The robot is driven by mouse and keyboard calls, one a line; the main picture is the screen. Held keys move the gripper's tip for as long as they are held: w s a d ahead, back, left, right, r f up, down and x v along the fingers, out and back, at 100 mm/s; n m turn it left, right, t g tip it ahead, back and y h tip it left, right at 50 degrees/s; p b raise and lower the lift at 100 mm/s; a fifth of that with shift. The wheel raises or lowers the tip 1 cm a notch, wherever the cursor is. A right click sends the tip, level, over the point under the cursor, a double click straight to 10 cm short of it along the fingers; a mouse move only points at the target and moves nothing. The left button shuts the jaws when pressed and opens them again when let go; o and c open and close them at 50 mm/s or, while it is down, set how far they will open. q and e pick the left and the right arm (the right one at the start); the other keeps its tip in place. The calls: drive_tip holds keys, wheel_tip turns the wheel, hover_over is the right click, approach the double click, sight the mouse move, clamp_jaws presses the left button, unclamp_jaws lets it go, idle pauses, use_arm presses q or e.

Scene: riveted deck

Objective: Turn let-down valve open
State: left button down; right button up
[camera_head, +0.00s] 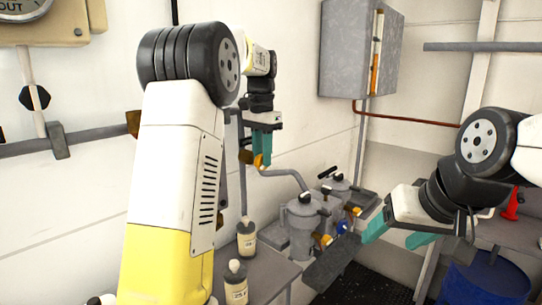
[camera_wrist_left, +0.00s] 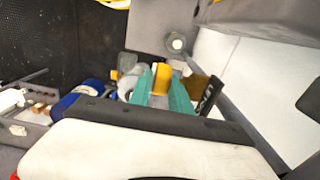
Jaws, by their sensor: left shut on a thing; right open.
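My left gripper (camera_head: 262,152) has teal fingers pointing down beside the wall, next to a grey pipe. It is shut on a small yellow-orange handle (camera_head: 258,161), which looks like the let-down valve's handle. In the left wrist view the yellow handle (camera_wrist_left: 161,79) shows between the two teal fingers (camera_wrist_left: 160,92). The valve's body is mostly hidden, and I cannot read its opening angle. My right gripper (camera_head: 396,232) is open and empty, in front of and to the right of the grey canisters.
Two grey lidded canisters (camera_head: 302,222) with orange and black fittings stand below the bent pipe. A grey cabinet (camera_head: 343,55) hangs on the wall. A blue barrel (camera_head: 490,280) is at the lower right.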

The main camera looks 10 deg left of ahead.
use_arm(q)
drive_tip(key=shift+s+a+t+h, duration=0.3)
drive_tip(key=shift+t+h, duration=0.3)
drive_tip(key=shift+t, duration=0.3)
drive_tip(key=t+h, duration=0.2)
drive_tip(key=t, duration=0.1)
drive_tip(key=shift+s+f, duration=0.15)
drive_tip(key=c, duration=1.2)
unclamp_jaws()
drive_tip(key=v, duration=0.7)
drive_tip(key=shift+r, duration=0.4)
drive_tip(key=shift+s, duration=0.15)
